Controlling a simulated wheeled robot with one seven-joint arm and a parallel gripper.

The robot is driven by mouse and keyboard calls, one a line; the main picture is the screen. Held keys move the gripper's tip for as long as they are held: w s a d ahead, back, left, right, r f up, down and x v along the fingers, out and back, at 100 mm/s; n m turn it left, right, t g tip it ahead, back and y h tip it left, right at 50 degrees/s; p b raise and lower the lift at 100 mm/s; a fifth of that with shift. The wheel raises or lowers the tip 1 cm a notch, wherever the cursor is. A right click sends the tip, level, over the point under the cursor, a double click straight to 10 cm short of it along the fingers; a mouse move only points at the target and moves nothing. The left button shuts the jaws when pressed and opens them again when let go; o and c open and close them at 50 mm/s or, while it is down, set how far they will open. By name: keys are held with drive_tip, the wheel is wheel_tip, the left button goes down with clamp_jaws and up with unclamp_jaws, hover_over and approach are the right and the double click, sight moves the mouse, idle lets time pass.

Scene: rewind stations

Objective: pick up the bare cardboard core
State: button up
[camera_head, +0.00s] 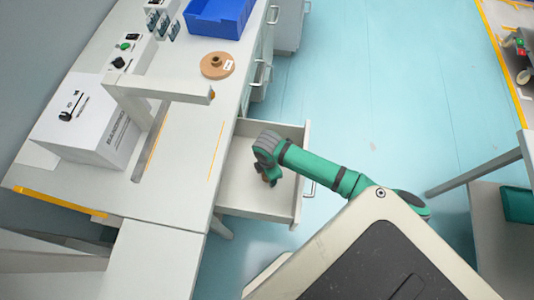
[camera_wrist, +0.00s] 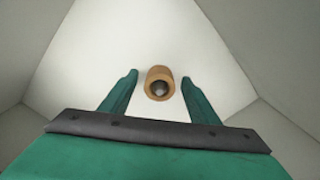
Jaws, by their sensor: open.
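The bare cardboard core (camera_wrist: 151,91) is a short tan tube with a dark round end, seen in the wrist view inside a pale, open drawer (camera_head: 239,187). My gripper (camera_wrist: 158,79) is open, with one green finger on each side of the core. A gap shows between each finger and the core, and nothing is held. In the head view my gripper (camera_head: 270,181) reaches down into the drawer. Only a small brown patch of the core shows there, mostly hidden by my gripper.
The drawer walls stand close around my gripper. Open floor (camera_head: 370,100) lies to the right.

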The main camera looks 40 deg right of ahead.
drive_tip(key=c, duration=1.1)
drive_tip(key=shift+c, duration=0.2)
